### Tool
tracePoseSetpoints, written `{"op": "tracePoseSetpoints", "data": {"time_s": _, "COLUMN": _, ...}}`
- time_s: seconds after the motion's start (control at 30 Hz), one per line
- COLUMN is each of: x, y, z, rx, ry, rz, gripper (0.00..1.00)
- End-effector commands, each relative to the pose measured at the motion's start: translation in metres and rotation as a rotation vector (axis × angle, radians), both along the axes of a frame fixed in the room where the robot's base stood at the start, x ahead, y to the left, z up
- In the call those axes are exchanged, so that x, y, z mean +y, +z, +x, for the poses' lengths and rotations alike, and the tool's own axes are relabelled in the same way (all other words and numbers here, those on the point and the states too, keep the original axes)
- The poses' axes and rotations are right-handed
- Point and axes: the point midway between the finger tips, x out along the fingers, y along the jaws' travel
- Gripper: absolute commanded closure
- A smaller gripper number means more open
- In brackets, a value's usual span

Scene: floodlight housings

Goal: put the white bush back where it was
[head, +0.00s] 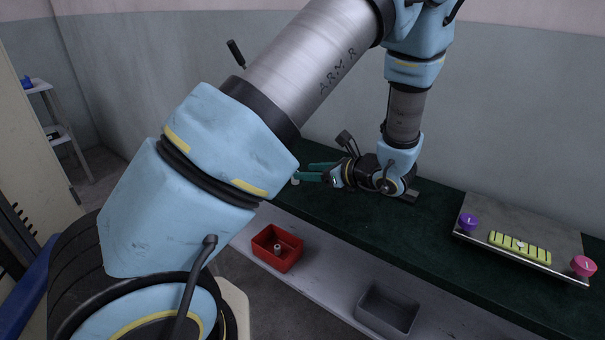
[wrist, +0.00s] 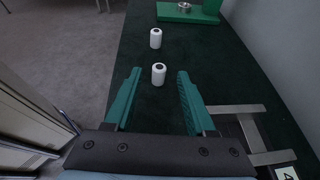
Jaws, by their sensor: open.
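Two white bushes with dark bores stand upright on the dark green bench top in the wrist view. The nearer bush (wrist: 158,75) is between the tips of my gripper's teal fingers, with a gap on each side. The farther bush (wrist: 155,39) stands just beyond the fingertips. My gripper (head: 303,172) is open and empty, low over the bench's far-left part. In the head view a small white bush (head: 295,182) shows beside a finger; my arm hides that area's left side.
A green fixture (wrist: 210,12) with a metal ring is at the bench's far end. A metal bracket (wrist: 250,128) lies right of my fingers. A red bin (head: 292,262) holding a small pale part and an empty grey bin (head: 387,312) sit below. A metal tray (head: 545,226) is right.

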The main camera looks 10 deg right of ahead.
Motion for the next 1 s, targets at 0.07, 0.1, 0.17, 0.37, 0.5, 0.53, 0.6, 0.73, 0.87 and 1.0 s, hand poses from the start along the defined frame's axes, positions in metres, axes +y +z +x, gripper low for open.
{"op": "tracePoseSetpoints", "data": {"time_s": 0.07, "x": -0.012, "y": 0.005, "z": -0.013, "rx": 0.000, "ry": -0.005, "rz": -0.004, "gripper": 0.44}}
{"op": "tracePoseSetpoints", "data": {"time_s": 0.1, "x": -0.017, "y": 0.009, "z": -0.020, "rx": -0.002, "ry": -0.005, "rz": -0.004, "gripper": 0.44}}
{"op": "tracePoseSetpoints", "data": {"time_s": 0.17, "x": -0.024, "y": 0.013, "z": -0.029, "rx": 0.000, "ry": -0.003, "rz": -0.003, "gripper": 0.44}}
{"op": "tracePoseSetpoints", "data": {"time_s": 0.37, "x": -0.042, "y": 0.027, "z": -0.054, "rx": 0.000, "ry": -0.002, "rz": -0.002, "gripper": 0.44}}
{"op": "tracePoseSetpoints", "data": {"time_s": 0.5, "x": -0.048, "y": 0.032, "z": -0.062, "rx": 0.000, "ry": -0.001, "rz": 0.000, "gripper": 0.44}}
{"op": "tracePoseSetpoints", "data": {"time_s": 0.53, "x": -0.049, "y": 0.033, "z": -0.064, "rx": 0.000, "ry": -0.001, "rz": 0.001, "gripper": 0.44}}
{"op": "tracePoseSetpoints", "data": {"time_s": 0.6, "x": -0.050, "y": 0.033, "z": -0.065, "rx": 0.001, "ry": 0.000, "rz": 0.001, "gripper": 0.44}}
{"op": "tracePoseSetpoints", "data": {"time_s": 0.73, "x": -0.042, "y": 0.034, "z": -0.064, "rx": 0.009, "ry": 0.030, "rz": -0.016, "gripper": 0.44}}
{"op": "tracePoseSetpoints", "data": {"time_s": 0.87, "x": 0.002, "y": 0.031, "z": -0.060, "rx": 0.054, "ry": 0.204, "rz": -0.128, "gripper": 0.44}}
{"op": "tracePoseSetpoints", "data": {"time_s": 1.0, "x": 0.073, "y": 0.025, "z": -0.072, "rx": 0.105, "ry": 0.561, "rz": -0.377, "gripper": 0.44}}
